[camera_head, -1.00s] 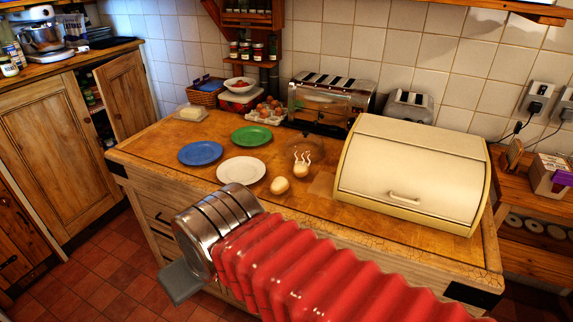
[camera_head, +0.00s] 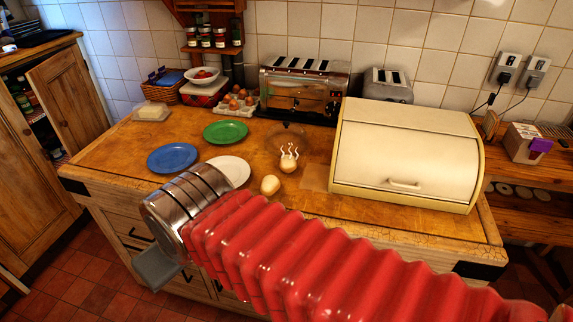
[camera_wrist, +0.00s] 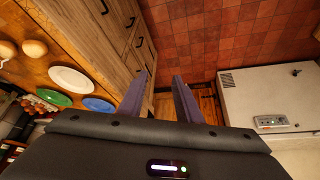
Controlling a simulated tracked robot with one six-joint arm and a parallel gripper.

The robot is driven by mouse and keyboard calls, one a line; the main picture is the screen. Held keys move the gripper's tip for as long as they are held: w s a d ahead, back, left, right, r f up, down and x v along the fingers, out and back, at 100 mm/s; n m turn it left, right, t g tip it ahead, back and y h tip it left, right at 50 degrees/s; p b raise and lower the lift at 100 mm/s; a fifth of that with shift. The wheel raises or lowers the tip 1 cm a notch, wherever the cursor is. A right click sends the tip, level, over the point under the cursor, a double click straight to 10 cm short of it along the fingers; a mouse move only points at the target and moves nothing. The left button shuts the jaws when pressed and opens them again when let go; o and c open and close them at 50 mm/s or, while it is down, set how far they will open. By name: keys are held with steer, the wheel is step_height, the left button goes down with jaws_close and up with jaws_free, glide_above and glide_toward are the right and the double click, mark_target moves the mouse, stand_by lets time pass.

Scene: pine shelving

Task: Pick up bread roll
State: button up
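Two small, round, tan rolls lie on the wooden worktop. The plain roll (camera_head: 270,185) is nearer the front edge, right of the white plate. The other roll (camera_head: 288,165), just behind it, has white wavy wisps above it. Both also show at the left edge of the wrist view. My gripper (camera_wrist: 162,76) is open and empty, its two dark fingers apart over the floor beside the drawers. In the head view it hangs in front of the worktop, mostly hidden by my arm.
The white plate (camera_head: 234,170), blue plate (camera_head: 173,158) and green plate (camera_head: 226,131) lie left of the rolls. A large cream bread bin (camera_head: 405,155) stands to the right. Toasters (camera_head: 303,90) and an egg tray (camera_head: 236,105) line the back.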

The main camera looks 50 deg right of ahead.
steer(key=shift+o, duration=0.4)
